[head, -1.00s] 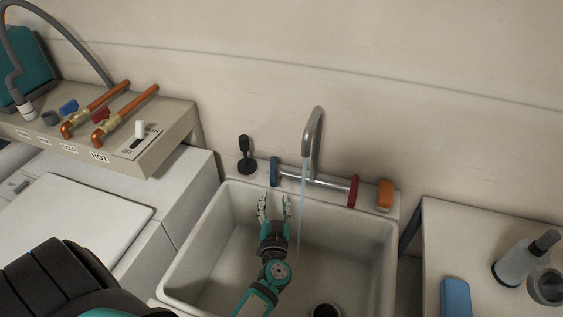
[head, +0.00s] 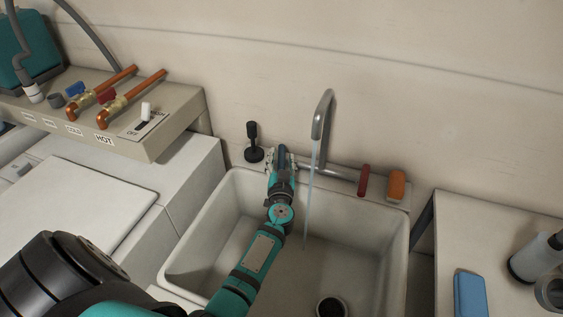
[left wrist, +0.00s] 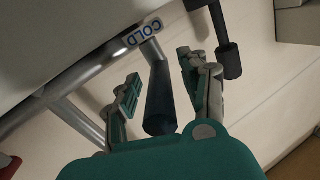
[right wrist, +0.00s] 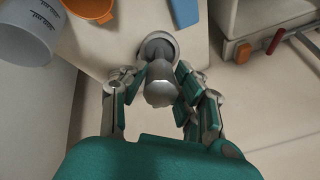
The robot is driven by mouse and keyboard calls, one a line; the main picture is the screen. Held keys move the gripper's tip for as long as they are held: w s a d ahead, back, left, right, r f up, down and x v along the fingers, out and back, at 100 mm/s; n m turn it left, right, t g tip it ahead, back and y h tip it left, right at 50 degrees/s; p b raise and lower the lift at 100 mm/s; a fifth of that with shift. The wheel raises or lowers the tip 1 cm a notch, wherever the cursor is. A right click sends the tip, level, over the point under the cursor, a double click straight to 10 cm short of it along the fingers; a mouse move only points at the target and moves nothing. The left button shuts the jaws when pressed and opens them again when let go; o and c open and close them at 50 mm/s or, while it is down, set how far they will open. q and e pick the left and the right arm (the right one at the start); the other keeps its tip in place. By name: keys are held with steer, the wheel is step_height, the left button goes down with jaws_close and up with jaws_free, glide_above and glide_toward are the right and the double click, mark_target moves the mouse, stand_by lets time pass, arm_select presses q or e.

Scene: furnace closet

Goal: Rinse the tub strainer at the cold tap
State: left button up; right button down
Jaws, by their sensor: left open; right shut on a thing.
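My left gripper (head: 280,157) is open at the left end of the tap and covers the cold handle in the head view. In the left wrist view, the dark blue cold handle (left wrist: 160,98) stands between the open fingers (left wrist: 160,85), below a COLD label. Water runs from the spout (head: 323,115) into the sink (head: 195,240).
A black knobbed post (head: 254,142) stands left of the tap. The red handle (head: 363,180) and an orange block (head: 397,185) are to its right. A white bucket (right wrist: 25,25) and orange bowl (right wrist: 92,8) stand there too.

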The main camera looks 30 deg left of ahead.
arm_select(q)
jaws_close()
stand_by(0.4)
